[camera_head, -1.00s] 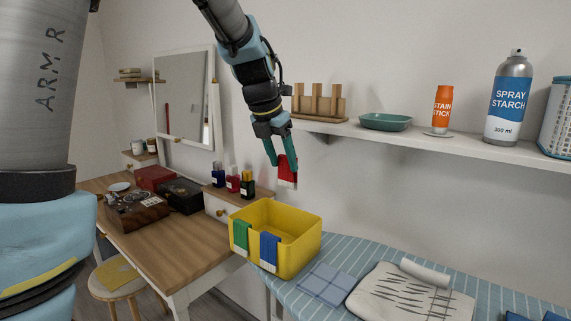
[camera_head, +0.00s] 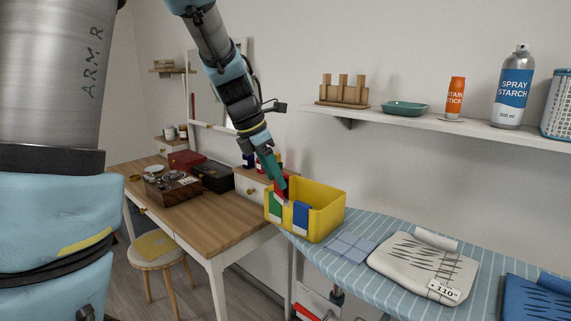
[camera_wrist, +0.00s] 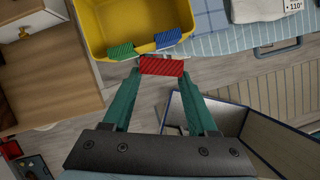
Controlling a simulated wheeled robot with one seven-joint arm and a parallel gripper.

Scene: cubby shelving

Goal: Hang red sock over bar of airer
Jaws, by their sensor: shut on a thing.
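My gripper (camera_head: 276,180) is shut on the red sock (camera_head: 282,191), in front of the yellow tub's near wall. In the wrist view the red sock (camera_wrist: 162,67) lies striped across between my two green fingertips (camera_wrist: 161,75). The yellow tub (camera_head: 329,217) stands at the left end of the ironing board. A green sock (camera_head: 275,207) and a blue sock (camera_head: 300,216) hang over its near rim, and both show in the wrist view, green (camera_wrist: 121,51) and blue (camera_wrist: 168,37). I cannot make out an airer with certainty.
The blue striped ironing board (camera_head: 365,278) holds a folded cloth (camera_head: 351,245) and a pale patterned cover (camera_head: 420,264). A wooden desk (camera_head: 205,213) with boxes and a stool (camera_head: 155,250) are at left. In the wrist view, an open blue-edged box (camera_wrist: 240,117) lies below at right.

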